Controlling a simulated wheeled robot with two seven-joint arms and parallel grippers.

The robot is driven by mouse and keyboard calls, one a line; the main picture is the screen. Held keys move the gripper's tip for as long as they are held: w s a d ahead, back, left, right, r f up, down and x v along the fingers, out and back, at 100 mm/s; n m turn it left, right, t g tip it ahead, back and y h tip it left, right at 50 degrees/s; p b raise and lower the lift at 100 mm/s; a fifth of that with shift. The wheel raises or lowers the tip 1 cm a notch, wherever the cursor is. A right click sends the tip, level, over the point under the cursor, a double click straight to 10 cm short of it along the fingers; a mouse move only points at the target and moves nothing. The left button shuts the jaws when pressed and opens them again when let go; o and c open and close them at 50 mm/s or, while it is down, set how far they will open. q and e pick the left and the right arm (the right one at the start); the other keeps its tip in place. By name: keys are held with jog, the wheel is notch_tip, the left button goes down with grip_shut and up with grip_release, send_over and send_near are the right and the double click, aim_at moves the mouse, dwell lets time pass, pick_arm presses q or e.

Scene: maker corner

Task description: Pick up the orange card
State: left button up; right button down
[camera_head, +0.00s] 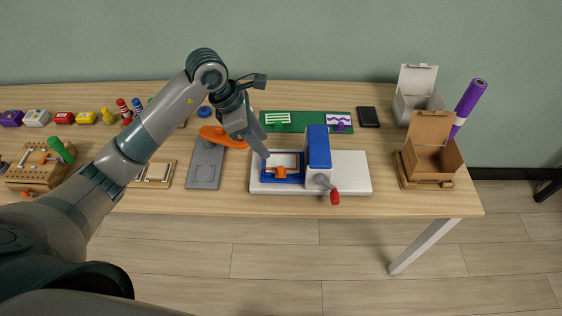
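The orange card (281,172) appears to be the white piece with an orange frame and tab lying in the blue bed at the left of a white-based press (350,172). The press has a blue upright block (318,148) and a red-knobbed crank (335,196) just right of the card. My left gripper (266,147) is above the card's back left side, fingers apart and empty, pointing down and right. It does not appear to touch the card. My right gripper is out of view.
A green mat (308,122) behind the press holds a green card (278,118) and a purple card (339,120). Open boxes (432,155) and a purple roll (470,98) stand right. Table is clear between press and boxes.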

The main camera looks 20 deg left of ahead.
pick_arm(q)
jog(key=p, duration=0.2)
send_near(279, 168)
jog(key=x, duration=0.2)
jog(key=shift+w+d+f, duration=0.25)
jog(key=shift+w+f, duration=0.1)
jog(key=shift+f, duration=0.3)
jog(key=shift+s+d+f+p, duration=0.1)
jog(key=shift+d+f+p, duration=0.3)
jog(key=shift+f+p, duration=0.3)
jog(key=x, duration=0.1)
jog(key=p+x, duration=0.1)
jog(key=shift+d+f+p, duration=0.15)
jog(key=shift+f+p, duration=0.15)
jog(key=shift+f, duration=0.55)
grip_shut()
